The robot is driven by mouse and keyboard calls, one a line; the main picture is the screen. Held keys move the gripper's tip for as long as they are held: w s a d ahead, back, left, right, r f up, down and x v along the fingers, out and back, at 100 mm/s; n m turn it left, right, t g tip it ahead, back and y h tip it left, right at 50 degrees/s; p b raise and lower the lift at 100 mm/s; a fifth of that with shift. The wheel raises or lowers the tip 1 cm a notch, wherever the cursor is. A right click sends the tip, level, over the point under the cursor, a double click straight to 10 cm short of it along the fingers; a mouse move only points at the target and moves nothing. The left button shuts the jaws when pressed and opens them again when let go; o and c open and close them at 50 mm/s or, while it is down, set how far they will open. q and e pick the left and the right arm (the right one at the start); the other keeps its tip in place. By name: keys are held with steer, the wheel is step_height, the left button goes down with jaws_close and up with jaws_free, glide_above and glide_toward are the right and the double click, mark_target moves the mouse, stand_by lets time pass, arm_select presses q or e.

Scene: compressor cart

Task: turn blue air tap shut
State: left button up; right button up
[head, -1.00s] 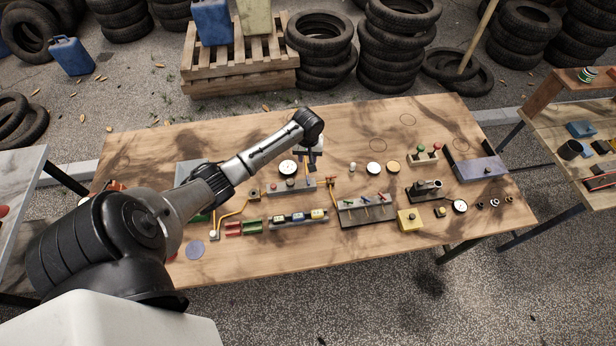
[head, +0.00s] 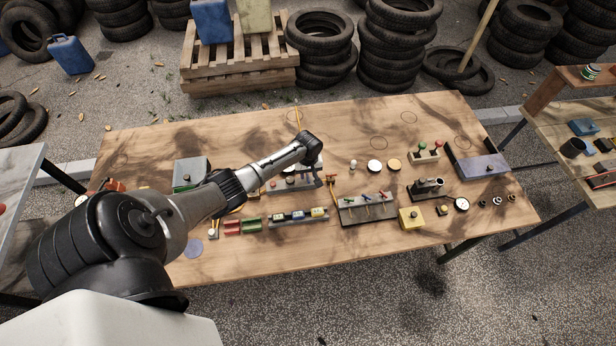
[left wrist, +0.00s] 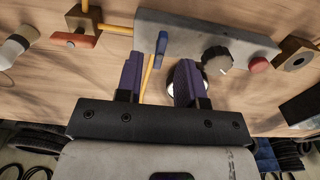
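The blue air tap (left wrist: 161,46) shows in the left wrist view as a short blue lever on a grey block (left wrist: 200,38). The block also carries a black knob (left wrist: 217,60) and a red button (left wrist: 258,65). My left gripper (left wrist: 160,62) is open, with two purple fingers on either side of the tap's line. The lever's end lies just beyond and between the fingertips; I cannot tell if they touch. In the head view my left gripper (head: 318,180) is low over the right part of the block (head: 290,184), and the tap is hidden. My right gripper is not in view.
An orange-handled valve (left wrist: 77,39) sits close beside the block, joined by yellow pipe. A round gauge is partly hidden behind one finger. A rack with several small levers (head: 350,216) stands to the right in the head view.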

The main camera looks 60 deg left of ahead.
mark_target(308, 178)
arm_select(q)
steer(key=shift+f, duration=1.15)
steer(key=shift+c, duration=0.3)
jaws_close()
